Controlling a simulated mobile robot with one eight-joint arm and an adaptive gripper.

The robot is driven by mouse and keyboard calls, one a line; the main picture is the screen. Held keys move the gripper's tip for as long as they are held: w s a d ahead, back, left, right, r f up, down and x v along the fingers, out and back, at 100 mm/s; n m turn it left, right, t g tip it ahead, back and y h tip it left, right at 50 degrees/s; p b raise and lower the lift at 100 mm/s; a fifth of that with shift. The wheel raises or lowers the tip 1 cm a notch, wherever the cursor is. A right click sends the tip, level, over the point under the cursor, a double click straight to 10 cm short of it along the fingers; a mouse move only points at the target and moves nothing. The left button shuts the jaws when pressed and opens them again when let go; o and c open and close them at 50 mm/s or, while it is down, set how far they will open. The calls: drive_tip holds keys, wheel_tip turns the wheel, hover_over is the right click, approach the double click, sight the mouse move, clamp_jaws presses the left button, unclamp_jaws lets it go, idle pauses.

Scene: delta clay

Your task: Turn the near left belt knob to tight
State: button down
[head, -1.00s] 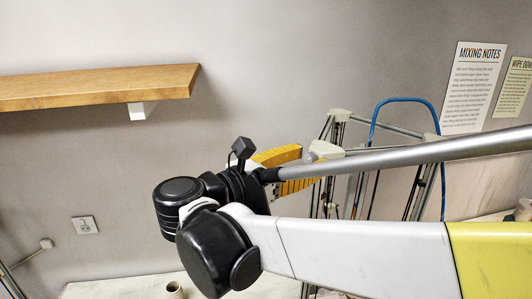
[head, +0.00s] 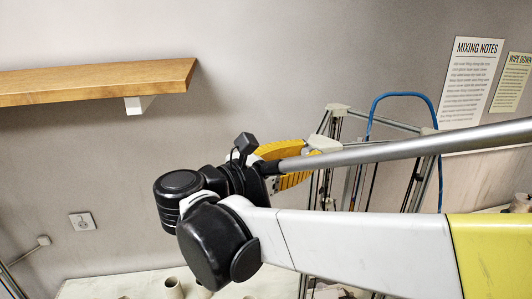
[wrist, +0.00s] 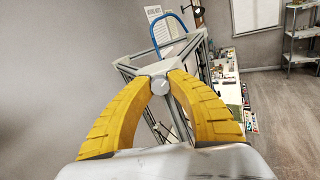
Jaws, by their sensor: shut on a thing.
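My gripper (wrist: 159,86) has yellow ribbed fingers. In the wrist view the fingertips are shut on a small round grey-white knob (wrist: 160,87) with a pointer-like mark on its face. The knob sits at a top corner of the metal delta frame (wrist: 128,70). In the head view my gripper (head: 300,155) shows beside the top corner of the frame (head: 338,107), partly behind my arm. The knob's position cannot be read clearly, and the belt is not clear.
A blue hose (head: 440,125) arches over the frame. A wooden shelf (head: 95,82) is on the wall at left. Small clay-coloured cups (head: 173,288) stand on the table below. In the wrist view a cluttered bench (wrist: 228,90) and a metal rack (wrist: 300,35) stand farther back.

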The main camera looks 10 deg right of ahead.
drive_tip(key=m+b, duration=0.1)
drive_tip(key=m, duration=0.4)
drive_tip(key=m+b, duration=0.1)
drive_tip(key=m, duration=0.3)
drive_tip(key=m+b, duration=0.1)
drive_tip(key=m, duration=0.3)
drive_tip(key=shift+s+m+y, duration=0.1)
drive_tip(key=shift+m+y, duration=0.2)
drive_tip(key=shift+m, duration=0.1)
drive_tip(key=m, duration=0.4)
drive_tip(key=shift+m+t, duration=0.3)
drive_tip(key=shift+m, duration=0.1)
drive_tip(key=c, duration=1.2)
unclamp_jaws()
drive_tip(key=shift+b, duration=0.3)
